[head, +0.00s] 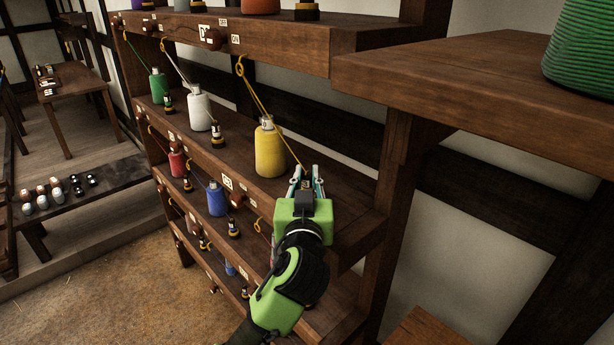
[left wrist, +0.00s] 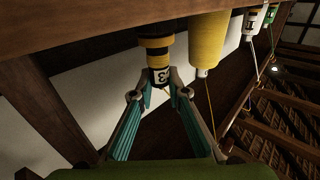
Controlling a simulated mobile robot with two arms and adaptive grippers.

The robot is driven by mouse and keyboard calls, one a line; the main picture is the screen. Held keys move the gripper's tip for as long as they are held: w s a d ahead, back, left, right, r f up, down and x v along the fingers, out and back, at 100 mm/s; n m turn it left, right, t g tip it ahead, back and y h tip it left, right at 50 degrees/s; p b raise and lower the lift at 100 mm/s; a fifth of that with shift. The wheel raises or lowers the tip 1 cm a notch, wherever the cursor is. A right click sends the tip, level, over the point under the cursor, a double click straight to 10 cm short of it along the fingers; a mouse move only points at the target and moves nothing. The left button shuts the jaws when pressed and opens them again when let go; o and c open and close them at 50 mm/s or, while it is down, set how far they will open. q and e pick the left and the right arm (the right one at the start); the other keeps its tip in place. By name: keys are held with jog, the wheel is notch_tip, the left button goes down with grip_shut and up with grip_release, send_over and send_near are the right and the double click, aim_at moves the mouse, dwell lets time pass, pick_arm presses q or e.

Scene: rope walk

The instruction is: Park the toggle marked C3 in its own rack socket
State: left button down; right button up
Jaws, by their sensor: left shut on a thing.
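My left gripper (head: 306,176) is at the right end of the rack's middle shelf (head: 345,195), right of the yellow spool (head: 270,152). In the left wrist view its two fingers (left wrist: 155,88) are shut on a black-and-yellow toggle (left wrist: 160,62). The toggle's pale label shows a 3; the character beside it is hard to read. Its banded end is close to the shelf board (left wrist: 70,28); I cannot tell whether it sits in a socket. In the head view the gripper mostly hides the toggle. My right gripper is not in view.
A yellow cord (head: 262,108) runs from a peg on the upper shelf towards my gripper. White (head: 198,108), green (head: 159,86), red (head: 178,162) and blue (head: 217,200) spools stand on the rack. A wooden ledge (head: 470,75) with a green spool (head: 585,50) juts out at right.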

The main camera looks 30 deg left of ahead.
aim_at(307, 180)
pick_arm(q)
jog(key=shift+f, duration=0.15)
jog(key=c, duration=2.2)
grip_release()
jog(key=shift+c, duration=0.2)
jog(key=shift+b+v, duration=0.35)
jog(key=shift+v, duration=2.15)
jog(key=b+v, duration=0.1)
jog(key=v, duration=0.5)
